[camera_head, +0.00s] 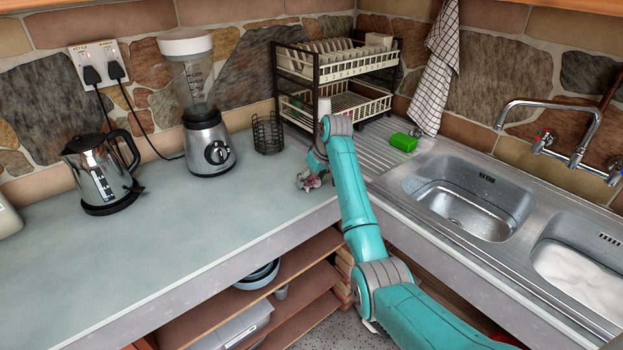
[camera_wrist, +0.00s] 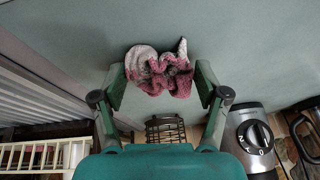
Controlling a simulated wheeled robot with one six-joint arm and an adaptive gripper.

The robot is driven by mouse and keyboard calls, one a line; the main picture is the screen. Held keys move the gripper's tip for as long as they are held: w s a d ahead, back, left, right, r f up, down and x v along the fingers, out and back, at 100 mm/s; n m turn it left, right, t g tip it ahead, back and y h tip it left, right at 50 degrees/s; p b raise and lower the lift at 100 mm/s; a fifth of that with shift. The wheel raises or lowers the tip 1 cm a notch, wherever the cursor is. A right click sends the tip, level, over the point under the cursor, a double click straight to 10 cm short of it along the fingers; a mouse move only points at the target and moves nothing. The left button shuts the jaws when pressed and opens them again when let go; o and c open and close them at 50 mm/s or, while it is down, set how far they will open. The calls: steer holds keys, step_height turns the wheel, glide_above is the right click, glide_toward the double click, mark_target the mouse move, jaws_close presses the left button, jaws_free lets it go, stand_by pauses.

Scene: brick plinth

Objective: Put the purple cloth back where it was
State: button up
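The crumpled purple-and-pale cloth (camera_wrist: 160,70) shows in the wrist view against the grey worktop, ahead of and between the fingertips. My gripper (camera_wrist: 162,82) is open, with one finger on each side of the cloth. A narrow gap seems to show at each side, though contact at the left finger is hard to tell. In the head view my gripper (camera_head: 314,165) is partly hidden by my arm, just above the cloth.
A black wire basket (camera_head: 267,134), a blender (camera_head: 206,140) and a kettle (camera_head: 101,174) stand along the back. A dish rack (camera_head: 335,67) is in the corner. A green item (camera_head: 403,142) lies near the sink (camera_head: 470,190). A checked towel (camera_head: 436,75) hangs above. The middle worktop is clear.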

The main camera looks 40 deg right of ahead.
steer(key=shift+o, duration=0.7)
steer(key=shift+r, duration=0.15)
steer(key=shift+s+r, duration=0.1)
steer(key=shift+r, duration=0.2)
steer(key=v, duration=1.1)
steer(key=shift+r, duration=0.2)
steer(key=shift+s, duration=0.1)
